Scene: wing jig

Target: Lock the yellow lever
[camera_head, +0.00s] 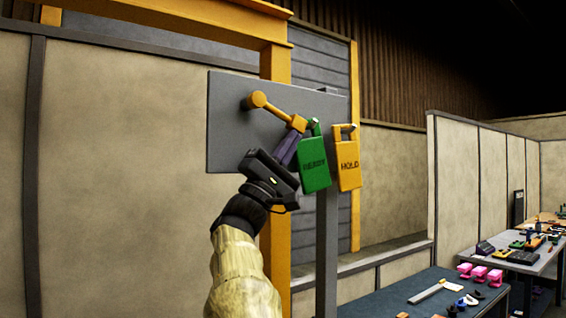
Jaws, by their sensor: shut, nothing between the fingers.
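The yellow lever (274,108) is on the grey panel (228,135). It slants down to the right from a round knob at its left to a block-shaped end at its right. My gripper (288,152) is just below that right end, with its fingers pointing up to it. The fingers are shut with nothing between them. Whether the fingertips touch the lever I cannot tell. A green READY tag (314,170) hangs right beside the lever's end and my fingers. A yellow HOLD tag (348,165) hangs to its right.
A grey post (326,250) holds up the panel, in front of a yellow frame (275,65). Another table (540,262) with tools is farther right.

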